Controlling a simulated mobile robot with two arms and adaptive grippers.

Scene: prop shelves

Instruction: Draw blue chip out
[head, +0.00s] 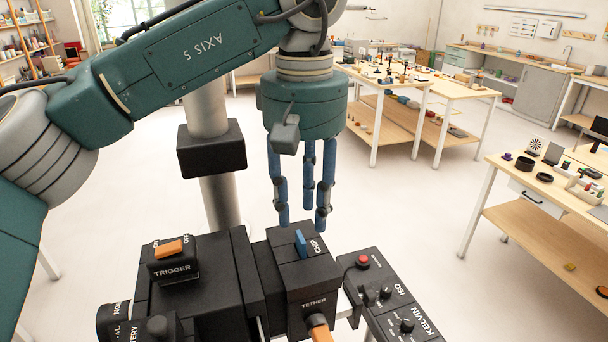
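The blue chip (301,244) stands upright in the top of a black block marked CHIP and TETHER (286,272). Its upper part shows above the block; its lower end is hidden inside. My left gripper (303,217) points down just above the chip. Its blue fingers are spread with space between them, and nothing is held. The fingertips look apart from the chip, though the exact height gap is hard to judge. My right gripper is not in the view.
The block joins a black device (205,305) with an orange TRIGGER switch (169,248). An orange plug (320,330) sits at the TETHER port. A panel with knobs and a red button (388,300) is at right. Tables with props stand farther off; floor lies between.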

